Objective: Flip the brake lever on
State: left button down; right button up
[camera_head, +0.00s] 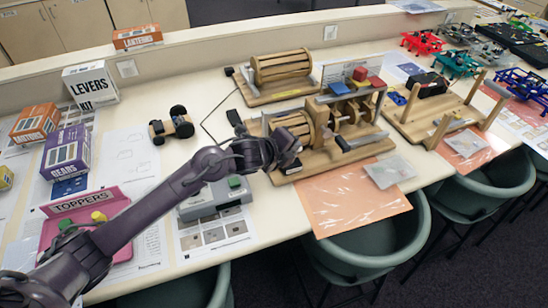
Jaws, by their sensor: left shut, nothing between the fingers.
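A wooden machine (372,146) with a slatted drum (297,124), wheels and small coloured blocks on top stands on the table in the head view. A dark lever-like part (343,144) sits at its front edge, and another dark part (234,118) stands at its left end. I cannot tell which is the brake lever or how it is set. My left gripper (291,157) reaches in from the left to the machine's front left corner, shut and empty. It hides part of that corner; contact cannot be told. My right gripper is out of view.
A second wooden drum machine (282,67) stands behind. A wooden frame with posts (436,115) is to the right. A pink tray (90,215), a grey box (216,199) and a small wheeled car (171,125) are on the left. Green chairs (365,245) line the front edge.

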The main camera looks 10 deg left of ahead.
pick_arm(q)
jog(key=shift+s+r+p, duration=0.1)
jog(key=shift+r+p, duration=0.55)
jog(key=shift+r, duration=0.05)
